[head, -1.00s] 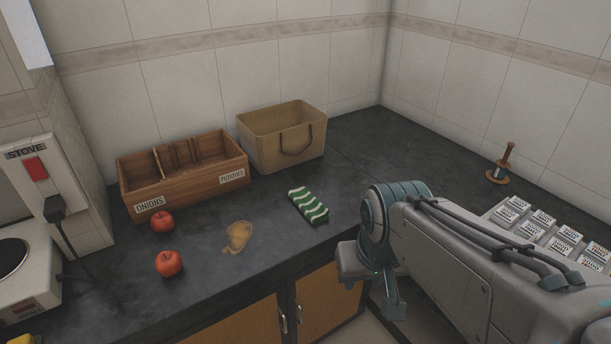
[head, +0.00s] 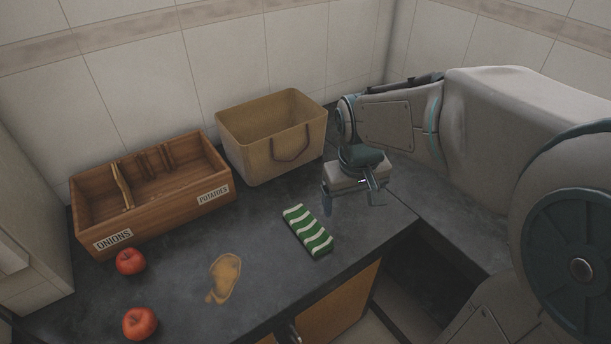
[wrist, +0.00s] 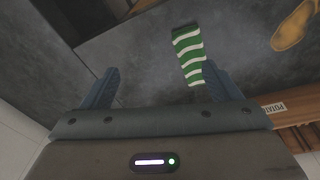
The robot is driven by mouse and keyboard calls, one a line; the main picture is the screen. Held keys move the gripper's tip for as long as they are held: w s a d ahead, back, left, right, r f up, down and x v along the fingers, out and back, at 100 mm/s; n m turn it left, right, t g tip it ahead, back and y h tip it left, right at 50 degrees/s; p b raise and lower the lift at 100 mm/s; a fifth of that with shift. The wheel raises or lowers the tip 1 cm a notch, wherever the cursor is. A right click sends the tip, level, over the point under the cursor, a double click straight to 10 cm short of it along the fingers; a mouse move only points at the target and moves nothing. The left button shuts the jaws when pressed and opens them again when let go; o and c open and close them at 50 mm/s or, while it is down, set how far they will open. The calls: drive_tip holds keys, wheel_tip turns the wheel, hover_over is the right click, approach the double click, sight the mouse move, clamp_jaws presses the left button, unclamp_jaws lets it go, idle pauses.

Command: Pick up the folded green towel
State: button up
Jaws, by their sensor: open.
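The folded green towel (head: 307,231) has white stripes and lies flat on the dark counter, in front of the tan basket. My gripper (head: 350,198) is above the counter, to the right of the towel in the head view, open and empty. In the wrist view the towel (wrist: 188,56) lies beyond the fingertips, nearer the right finger, whose tip comes close to its lower end in the picture. The gap between my fingers (wrist: 160,78) shows mostly bare counter. I cannot tell the exact height of my gripper over the counter.
A tan basket (head: 240,150) and a wooden divided crate (head: 172,219) stand behind the towel. The counter's front edge (head: 345,285) is close to the towel.

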drive_tip(key=w+a+f+n+g+p, duration=0.1)
drive_tip(key=w+a+f+n+g, duration=0.15)
drive_tip(key=w+a+f, duration=0.45)
hover_over(307, 224)
drive_tip(key=shift+n+t, duration=0.45)
drive_tip(key=f, duration=0.6)
drive_tip(key=shift+w+a+f, duration=0.1)
drive_tip(key=shift+w+f, duration=0.1)
drive_tip(key=shift+s+f+p, duration=0.15)
drive_tip(key=shift+f+p, duration=0.55)
drive_tip(key=shift+f, duration=2.05)
drive_tip(key=c, duration=1)
